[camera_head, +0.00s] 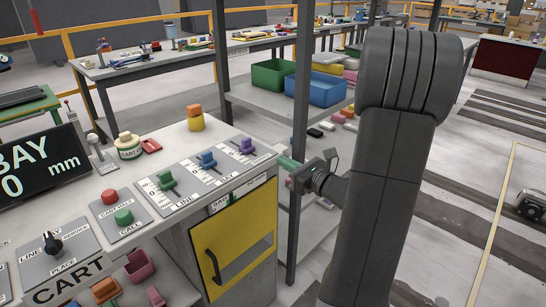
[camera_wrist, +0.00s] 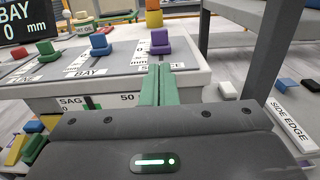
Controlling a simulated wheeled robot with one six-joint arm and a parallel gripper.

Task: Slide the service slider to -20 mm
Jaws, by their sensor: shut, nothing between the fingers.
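The service slider has a purple knob (camera_head: 247,146) at the right end of the sloped panel, with a scale beside it. In the wrist view the purple knob (camera_wrist: 160,42) stands upright on its plate, straight ahead of the fingers. The SERVICE label below it is partly covered by the fingertips. My gripper (camera_wrist: 159,68) is shut and empty, its green fingers together at the front edge of the panel, short of the knob. In the head view my gripper (camera_head: 284,162) is right of the knob and apart from it. The knob's exact scale reading is too small to tell.
The blue BAY knob (camera_head: 208,160) and green LINE knob (camera_head: 166,180) stand left of the purple one. A display (camera_head: 38,168) reads BAY 0 mm. A dark shelf post (camera_head: 300,130) rises close behind my gripper. A yellow door (camera_head: 240,245) is below the panel.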

